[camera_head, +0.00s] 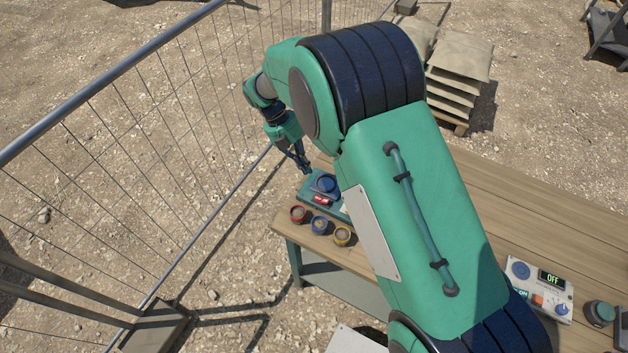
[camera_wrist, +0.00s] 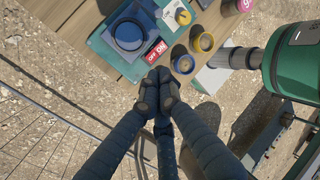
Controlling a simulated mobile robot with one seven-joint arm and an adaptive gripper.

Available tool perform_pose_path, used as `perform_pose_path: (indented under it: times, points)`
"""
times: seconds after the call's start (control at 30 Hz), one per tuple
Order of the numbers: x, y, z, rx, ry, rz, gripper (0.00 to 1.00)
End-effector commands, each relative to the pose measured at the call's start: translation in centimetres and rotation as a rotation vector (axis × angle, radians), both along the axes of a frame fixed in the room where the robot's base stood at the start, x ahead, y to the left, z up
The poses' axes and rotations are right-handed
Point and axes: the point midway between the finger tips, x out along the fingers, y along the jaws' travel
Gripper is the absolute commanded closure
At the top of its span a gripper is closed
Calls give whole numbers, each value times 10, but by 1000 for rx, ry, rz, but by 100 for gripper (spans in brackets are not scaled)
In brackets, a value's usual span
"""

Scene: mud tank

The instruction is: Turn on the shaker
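A teal device (camera_head: 318,198) with a dark blue round top sits at the table's left end; I take it to be the shaker. It also shows in the wrist view (camera_wrist: 112,58), with a red switch (camera_wrist: 156,53) marked OFF and ON on its near edge. Which way the switch is set is not clear. My gripper (camera_wrist: 157,92) has its dark fingers drawn together with nothing visible between them. Its tips appear just below the switch in the wrist view; the gap is unclear. In the head view my gripper (camera_head: 305,168) is behind the device.
A white control box (camera_head: 538,288) reading OFF is at the right. A wire fence (camera_head: 150,120) runs along the left.

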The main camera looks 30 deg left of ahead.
Motion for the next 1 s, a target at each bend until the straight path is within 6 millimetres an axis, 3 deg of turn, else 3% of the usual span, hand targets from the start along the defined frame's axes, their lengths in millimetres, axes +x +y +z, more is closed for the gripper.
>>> perform_pose_path:
  times: [0.27,0.8,1.0]
  points:
    - [0,-11,-21,-2,2,-1,100]
    - [0,-48,-97,-2,1,-2,100]
    - [0,-56,-115,0,0,-1,100]
